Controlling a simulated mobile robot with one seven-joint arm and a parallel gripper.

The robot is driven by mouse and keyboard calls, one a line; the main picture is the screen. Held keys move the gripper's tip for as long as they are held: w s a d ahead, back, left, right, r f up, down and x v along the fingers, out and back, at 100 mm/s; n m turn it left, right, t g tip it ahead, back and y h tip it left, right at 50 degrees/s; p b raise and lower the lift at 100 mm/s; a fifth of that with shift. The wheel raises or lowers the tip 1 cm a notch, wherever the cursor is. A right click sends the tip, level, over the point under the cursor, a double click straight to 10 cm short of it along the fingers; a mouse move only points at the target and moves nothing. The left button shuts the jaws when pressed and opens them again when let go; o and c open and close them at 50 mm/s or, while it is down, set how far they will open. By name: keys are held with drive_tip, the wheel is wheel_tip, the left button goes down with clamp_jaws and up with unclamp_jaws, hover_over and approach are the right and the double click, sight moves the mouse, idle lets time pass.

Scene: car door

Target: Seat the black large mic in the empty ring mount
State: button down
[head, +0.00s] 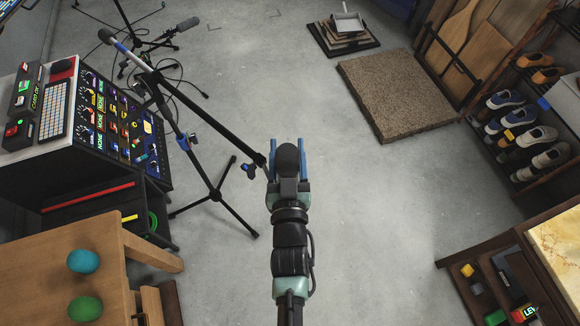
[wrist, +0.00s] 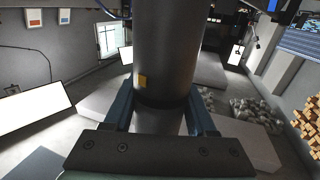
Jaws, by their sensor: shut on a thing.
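My gripper (head: 288,158) is shut on the black large mic (head: 288,160), out over the floor in the middle of the head view. The mic's rounded dark head shows between the blue fingers. In the wrist view the mic (wrist: 166,50) is a thick dark cylinder with a small yellow patch, between both fingers. A black mic stand (head: 213,192) with a long boom (head: 205,100) stands left of my gripper. The boom's near end has a small dark fitting with blue (head: 248,170) close to the left finger. I cannot make out the ring mount's opening.
A mixer console (head: 110,125) and a wooden table (head: 60,265) with two balls stand at left. A second stand with a mic (head: 187,24) is at the back. A shoe rack (head: 520,130) and a brown slab (head: 398,95) are at right. The middle floor is clear.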

drive_tip(key=shift+w+r, duration=0.25)
drive_tip(key=shift+w, duration=0.1)
drive_tip(key=shift+s, duration=0.15)
wheel_tip(320, 180, down, 6)
drive_tip(key=b, duration=0.5)
drive_tip(key=shift+r+b, duration=0.15)
drive_tip(key=shift+b, duration=0.2)
drive_tip(key=shift+f+b, duration=3.1)
drive_tip(key=shift+f, duration=0.1)
idle(1.2)
drive_tip(key=shift+c, duration=0.6)
unclamp_jaws()
drive_tip(key=shift+f, duration=0.1)
